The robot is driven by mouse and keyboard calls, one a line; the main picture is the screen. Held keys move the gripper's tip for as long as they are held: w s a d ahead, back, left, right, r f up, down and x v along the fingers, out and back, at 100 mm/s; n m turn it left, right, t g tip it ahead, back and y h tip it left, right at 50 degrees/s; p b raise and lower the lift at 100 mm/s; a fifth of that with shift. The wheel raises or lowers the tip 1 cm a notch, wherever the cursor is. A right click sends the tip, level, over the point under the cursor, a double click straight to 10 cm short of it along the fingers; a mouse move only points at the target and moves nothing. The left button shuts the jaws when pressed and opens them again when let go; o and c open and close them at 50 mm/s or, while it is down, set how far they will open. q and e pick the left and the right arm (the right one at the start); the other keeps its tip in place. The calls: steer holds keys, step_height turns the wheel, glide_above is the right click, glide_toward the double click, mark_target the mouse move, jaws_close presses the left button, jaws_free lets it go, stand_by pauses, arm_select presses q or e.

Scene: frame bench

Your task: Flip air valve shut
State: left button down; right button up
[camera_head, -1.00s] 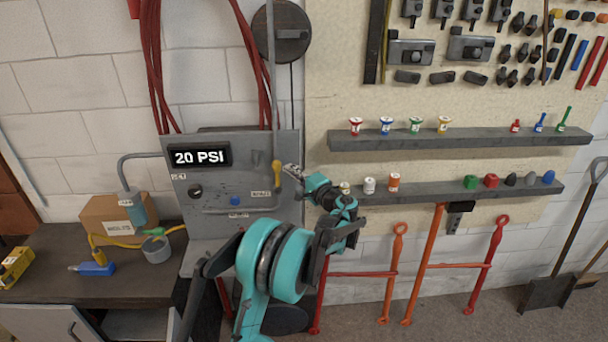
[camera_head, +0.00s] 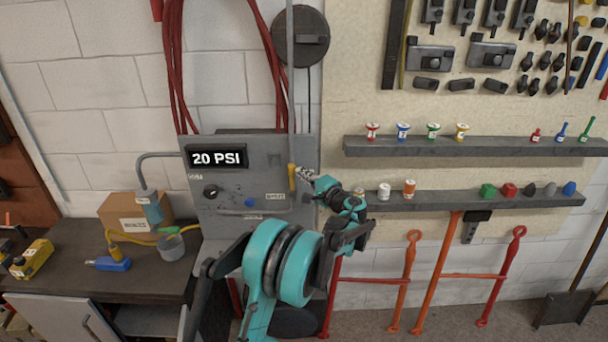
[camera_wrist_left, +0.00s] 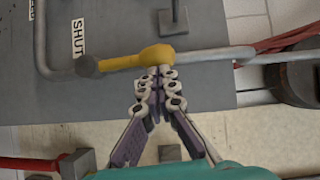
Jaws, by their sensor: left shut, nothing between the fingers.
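The yellow air valve lever (camera_head: 292,178) is on the grey panel (camera_head: 235,180), upright and in line with the vertical pipe. In the left wrist view the yellow lever (camera_wrist_left: 130,60) lies along the grey pipe, beside a white SHUT label (camera_wrist_left: 78,38). My left gripper (camera_head: 303,173) is just right of the lever's upper part. In the wrist view my gripper (camera_wrist_left: 155,75) is shut and empty, its tips against or very near the lever's thicker end; I cannot tell if they touch. My right gripper is out of view.
A display (camera_head: 217,158) on the panel reads 20 PSI. A blue knob (camera_head: 250,202) and a black knob (camera_head: 211,191) are below it. Shelves (camera_head: 470,198) with small bottles and caps lie to the right. Red hoses (camera_head: 176,70) hang above. A bench stands at left.

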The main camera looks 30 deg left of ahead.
mark_target(290, 170)
arm_select(q)
steer(key=shift+s+a, duration=0.1)
steer(key=shift+a, duration=0.05)
steer(key=shift+s+a+r+n+h+p, duration=0.2)
steer(key=shift+s+a+n+h, duration=0.1)
steer(key=shift+a+n, duration=0.1)
steer(key=shift+s+a+r+n+h+p, duration=0.15)
steer(key=shift+a+n+h, duration=0.15)
steer(key=shift+a+n, duration=0.1)
steer(key=shift+s+a+n+h, duration=0.4)
steer(key=shift+a+n+h, duration=0.1)
steer(key=shift+a+n, duration=0.1)
steer(key=shift+s+a+f+n+t+h+b, duration=0.3)
steer(key=shift+s+a+f+n+h, duration=0.5)
steer(key=shift+a+f+n+h, duration=0.45)
steer(key=shift+s+a+f+n+t+h+b, duration=0.15)
steer(key=shift+s+a+f+n+h+b, duration=0.2)
steer(key=shift+s+a+f+n+h, duration=0.85)
steer(key=shift+s+a+f+n+t+h+b, duration=0.35)
steer(key=shift+a+f+n+h, duration=0.45)
steer(key=shift+a, duration=0.8)
steer(key=shift+s, duration=0.1)
